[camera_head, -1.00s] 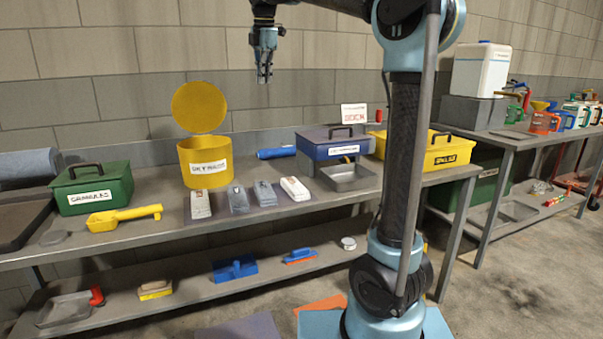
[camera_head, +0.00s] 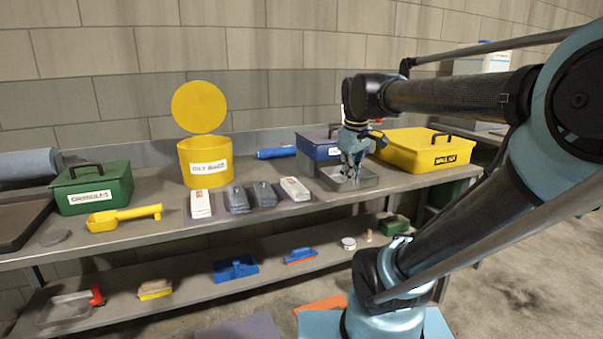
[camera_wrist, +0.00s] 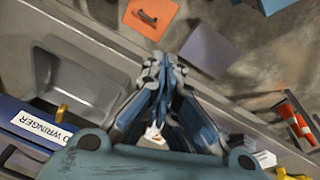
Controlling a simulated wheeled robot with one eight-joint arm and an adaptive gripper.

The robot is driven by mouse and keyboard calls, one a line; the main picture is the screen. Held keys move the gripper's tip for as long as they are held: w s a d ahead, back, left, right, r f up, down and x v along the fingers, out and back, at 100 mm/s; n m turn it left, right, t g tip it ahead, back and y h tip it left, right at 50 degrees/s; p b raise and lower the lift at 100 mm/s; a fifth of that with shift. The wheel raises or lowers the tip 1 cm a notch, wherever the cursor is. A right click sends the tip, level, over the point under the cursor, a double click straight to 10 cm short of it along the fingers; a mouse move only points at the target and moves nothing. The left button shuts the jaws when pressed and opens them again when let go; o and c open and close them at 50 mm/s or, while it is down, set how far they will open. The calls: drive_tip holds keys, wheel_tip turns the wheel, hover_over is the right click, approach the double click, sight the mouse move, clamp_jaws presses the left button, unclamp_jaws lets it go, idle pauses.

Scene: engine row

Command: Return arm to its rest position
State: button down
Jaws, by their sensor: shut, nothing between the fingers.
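My gripper (camera_head: 350,172) is in front of the blue wringer box (camera_head: 318,145), pointing down over the grey metal tray (camera_head: 366,178) on the bench. It is shut and empty. In the wrist view its fingers (camera_wrist: 163,75) meet near the middle, with the grey tray (camera_wrist: 90,75) and the wringer box (camera_wrist: 28,122) to their left. My arm stretches from the right of the head view, bent low across the bench's right end. It hides part of the yellow spill box's surroundings and the far bench.
The yellow spill box (camera_head: 425,150) stands just right of my gripper. Left along the bench (camera_head: 290,220) are a yellow bin (camera_head: 205,160) with raised lid, a green box (camera_head: 92,186) and a yellow scoop (camera_head: 125,216). The lower shelf holds brushes and a blue dustpan (camera_head: 235,268).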

drive_tip(key=s+d+f+m, duration=0.2)
drive_tip(key=s+f+m, duration=0.2)
drive_tip(key=f, duration=0.4)
drive_tip(key=s+d+f+m, duration=0.3)
drive_tip(key=s+f, duration=0.4)
drive_tip(key=f, duration=0.2)
drive_tip(key=shift+s+m, duration=0.3)
drive_tip(key=shift+m, duration=0.1)
drive_tip(key=shift+f, duration=0.1)
drive_tip(key=shift+w+f, duration=0.2)
drive_tip(key=shift+w, duration=0.3)
